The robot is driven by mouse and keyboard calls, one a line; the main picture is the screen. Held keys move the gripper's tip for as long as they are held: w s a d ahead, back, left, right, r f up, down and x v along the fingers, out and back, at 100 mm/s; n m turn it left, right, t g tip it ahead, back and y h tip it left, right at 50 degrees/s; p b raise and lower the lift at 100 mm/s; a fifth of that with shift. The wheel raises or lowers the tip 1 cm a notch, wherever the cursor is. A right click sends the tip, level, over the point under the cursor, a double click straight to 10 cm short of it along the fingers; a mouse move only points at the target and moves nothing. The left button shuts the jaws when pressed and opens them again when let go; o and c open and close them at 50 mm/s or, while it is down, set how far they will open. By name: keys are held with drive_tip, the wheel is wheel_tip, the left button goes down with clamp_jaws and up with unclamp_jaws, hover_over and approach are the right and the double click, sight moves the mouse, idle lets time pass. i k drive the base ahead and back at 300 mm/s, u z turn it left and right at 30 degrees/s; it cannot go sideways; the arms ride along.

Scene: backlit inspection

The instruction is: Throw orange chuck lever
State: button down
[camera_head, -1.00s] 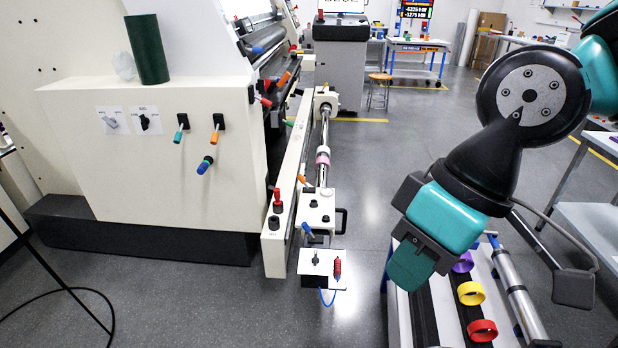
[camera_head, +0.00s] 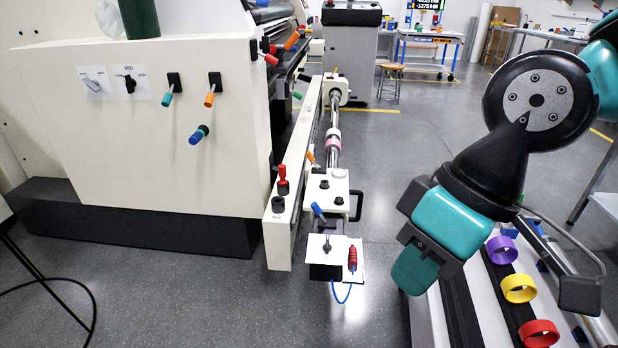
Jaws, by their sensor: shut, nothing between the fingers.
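Several orange-handled levers show. One small orange lever (camera_head: 311,156) stands on the long cream rail, left of the shaft with the pink-and-white core. Another orange handle (camera_head: 292,40) is on the machine behind. No label that I can read tells which is the chuck lever. My teal and black arm is folded at the right, clear of all the levers. I cannot make out my gripper's fingers in the head view.
Grey floor is open between rail and cart.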

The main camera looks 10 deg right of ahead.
sight(311, 158)
drive_tip(key=k, duration=0.5)
drive_tip(key=u, duration=0.55)
drive_tip(key=i, duration=2.35)
drive_tip(key=z, duration=0.5)
